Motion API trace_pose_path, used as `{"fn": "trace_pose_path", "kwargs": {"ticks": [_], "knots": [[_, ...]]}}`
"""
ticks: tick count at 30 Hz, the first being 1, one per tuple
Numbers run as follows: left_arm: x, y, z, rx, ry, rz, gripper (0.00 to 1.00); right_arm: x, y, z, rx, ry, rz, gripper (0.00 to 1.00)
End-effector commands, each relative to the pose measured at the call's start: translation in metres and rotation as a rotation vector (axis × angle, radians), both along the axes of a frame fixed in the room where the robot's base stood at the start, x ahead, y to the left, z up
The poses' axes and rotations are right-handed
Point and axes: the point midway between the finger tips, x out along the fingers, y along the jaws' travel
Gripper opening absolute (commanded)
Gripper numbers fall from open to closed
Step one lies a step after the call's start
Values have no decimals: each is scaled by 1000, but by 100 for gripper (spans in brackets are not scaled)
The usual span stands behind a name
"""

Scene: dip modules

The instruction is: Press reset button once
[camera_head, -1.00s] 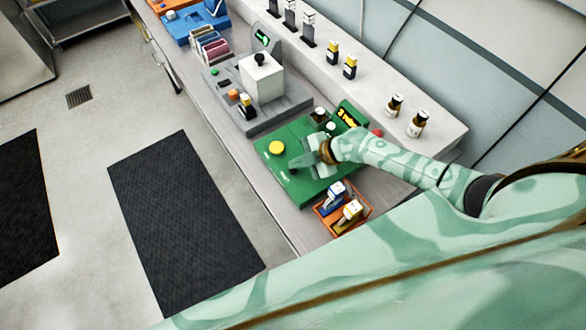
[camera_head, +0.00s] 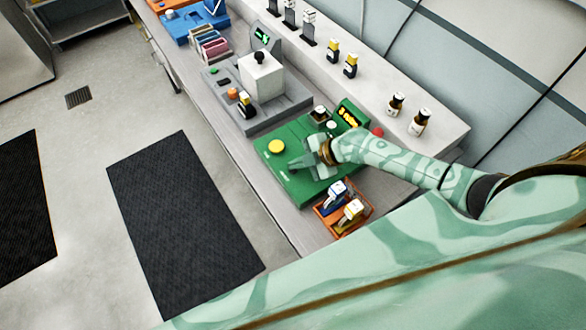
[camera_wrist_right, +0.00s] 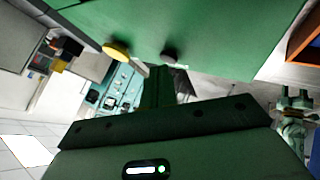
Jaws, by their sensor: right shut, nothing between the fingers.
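The green module (camera_head: 315,186) lies on the bench, with a large yellow button (camera_head: 276,147) and a lit display (camera_head: 348,116). A red knob (camera_head: 377,132) shows at its far right. I cannot read which control is the reset button. My right gripper (camera_head: 296,164) is shut and empty, low over the green module, right of the yellow button. In the wrist view, the yellow button (camera_wrist_right: 117,50) and a small dark button (camera_wrist_right: 169,55) show on the green surface, close to my fingers (camera_wrist_right: 160,85). Contact cannot be told. My left gripper is out of view.
An orange tray (camera_head: 327,224) with small bottles stands close to the near end of the green module. A grey module (camera_head: 283,110) with a white block (camera_head: 262,78) lies beyond it. Several bottles stand on the raised shelf (camera_head: 378,90) behind.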

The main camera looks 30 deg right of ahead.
Motion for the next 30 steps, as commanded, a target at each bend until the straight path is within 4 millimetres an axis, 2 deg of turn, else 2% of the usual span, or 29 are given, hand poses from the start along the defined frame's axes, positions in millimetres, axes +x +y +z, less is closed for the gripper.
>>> {"fn": "trace_pose_path", "kwargs": {"ticks": [30], "knots": [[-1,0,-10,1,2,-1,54,0,0,-8,-1,0,-1,0]]}}
